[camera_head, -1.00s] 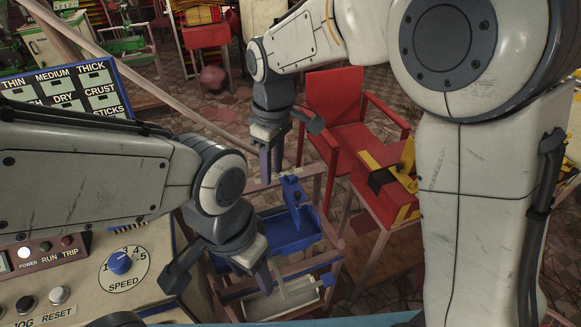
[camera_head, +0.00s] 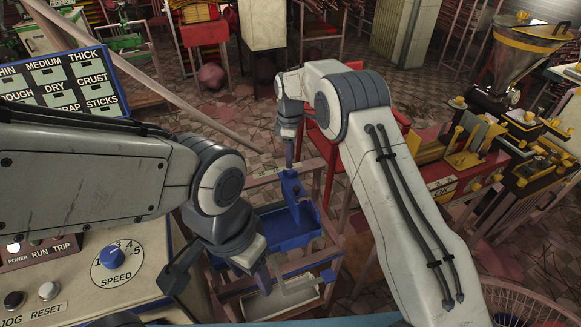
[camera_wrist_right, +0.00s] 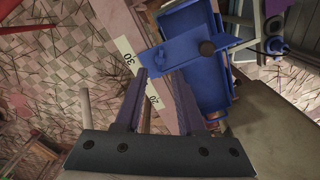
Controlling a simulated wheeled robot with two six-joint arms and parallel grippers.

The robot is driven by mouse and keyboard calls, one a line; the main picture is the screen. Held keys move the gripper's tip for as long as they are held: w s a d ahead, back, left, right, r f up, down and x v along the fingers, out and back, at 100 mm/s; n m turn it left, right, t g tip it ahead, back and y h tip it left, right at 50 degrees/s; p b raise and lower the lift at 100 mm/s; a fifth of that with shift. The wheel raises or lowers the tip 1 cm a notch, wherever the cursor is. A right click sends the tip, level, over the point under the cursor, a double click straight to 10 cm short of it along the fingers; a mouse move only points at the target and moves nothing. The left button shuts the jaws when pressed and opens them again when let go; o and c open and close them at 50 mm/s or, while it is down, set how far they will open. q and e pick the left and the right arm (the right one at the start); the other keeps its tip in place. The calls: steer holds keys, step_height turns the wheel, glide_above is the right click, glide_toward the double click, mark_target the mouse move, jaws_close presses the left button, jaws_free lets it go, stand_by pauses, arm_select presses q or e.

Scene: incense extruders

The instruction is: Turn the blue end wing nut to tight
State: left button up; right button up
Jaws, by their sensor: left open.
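A blue end plate (camera_head: 291,187) stands at the far end of the blue tray (camera_head: 318,233) on a pinkish frame. I cannot tell whether this knob is the wing nut. My right gripper (camera_head: 289,163) points down just above the plate. Its two fingers (camera_wrist_right: 163,80) are apart beside the plate, with nothing clearly gripped. My left gripper (camera_head: 263,282) is open near the frame's near end, by a pale metal part (camera_head: 290,294).
A control panel (camera_head: 70,290) with a blue speed knob (camera_head: 112,257) stands at the left. A red chair (camera_head: 318,150) is behind the frame. Yellow and red machines (camera_head: 480,140) stand at the right. A small blue part (camera_head: 328,276) sits on the frame's near right.

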mark_target(290, 173)
steer(key=shift+f+p, duration=0.45)
steer(key=shift+f, duration=2.15)
jaws_close()
